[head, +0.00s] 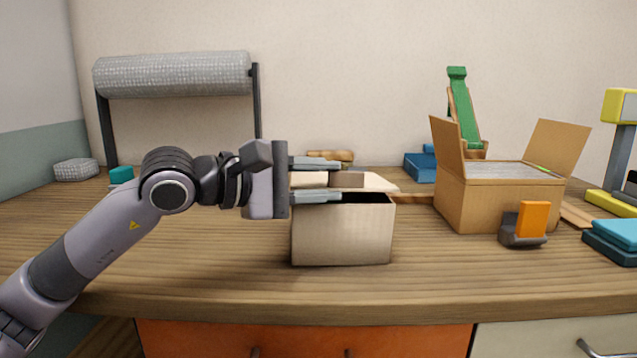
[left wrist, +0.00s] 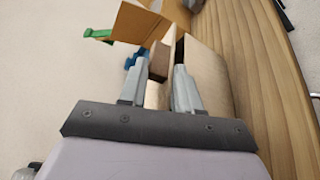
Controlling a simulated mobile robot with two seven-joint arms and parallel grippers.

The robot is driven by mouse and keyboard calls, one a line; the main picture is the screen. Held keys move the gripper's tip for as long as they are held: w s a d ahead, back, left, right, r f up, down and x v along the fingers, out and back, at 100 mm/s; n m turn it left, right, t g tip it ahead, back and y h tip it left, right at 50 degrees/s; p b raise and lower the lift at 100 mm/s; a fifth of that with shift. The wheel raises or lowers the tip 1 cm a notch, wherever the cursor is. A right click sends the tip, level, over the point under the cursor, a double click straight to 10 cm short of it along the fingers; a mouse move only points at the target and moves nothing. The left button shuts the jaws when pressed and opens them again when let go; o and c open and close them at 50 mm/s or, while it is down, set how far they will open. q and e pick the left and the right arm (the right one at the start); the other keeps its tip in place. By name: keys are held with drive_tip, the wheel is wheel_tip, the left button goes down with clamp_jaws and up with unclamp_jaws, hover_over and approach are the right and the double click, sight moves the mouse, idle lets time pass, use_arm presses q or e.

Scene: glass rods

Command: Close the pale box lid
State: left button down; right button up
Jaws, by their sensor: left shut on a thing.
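The pale box (head: 342,232) stands on the wooden table near its front edge. Its pale lid (head: 378,182) lies over the top, nearly flat, with a dark gap between it and the rim. A brown block-like part (head: 347,180) sits on top of the lid. My left gripper (head: 334,180) comes in from the left and is shut on the lid, one finger above and one below at the box's opening. In the left wrist view, the fingers (left wrist: 160,68) have the brown part between them, and the box (left wrist: 205,75) is beside them. My right gripper is not in view.
An open cardboard box (head: 500,200) stands to the right, with an orange block in a dark holder (head: 524,225) before it. A roll on a stand (head: 172,75) is at the back left. Teal books (head: 612,240) lie far right. The front left table is clear.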

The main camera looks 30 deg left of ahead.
use_arm(q)
drive_tip(key=shift+f, duration=0.4)
drive_tip(key=c, duration=1.1)
unclamp_jaws()
drive_tip(key=shift+c, duration=0.2)
drive_tip(key=shift+o, duration=0.9)
